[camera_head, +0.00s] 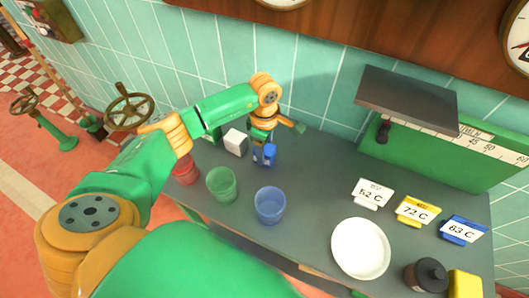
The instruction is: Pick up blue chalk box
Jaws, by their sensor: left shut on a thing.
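The blue chalk box (269,155) is a small blue block at the back of the grey table. My left gripper (264,143) reaches down over it from above and is shut on it. The fingers hide part of the box. I cannot tell whether its underside touches the table. My right gripper is not in view.
A white box (235,142) stands close left of my left gripper. Red (186,171), green (222,185) and blue (270,205) cups stand in front. Temperature cards (418,211), a white plate (360,249), a dark bottle (427,276) and a green scale (448,150) are at right.

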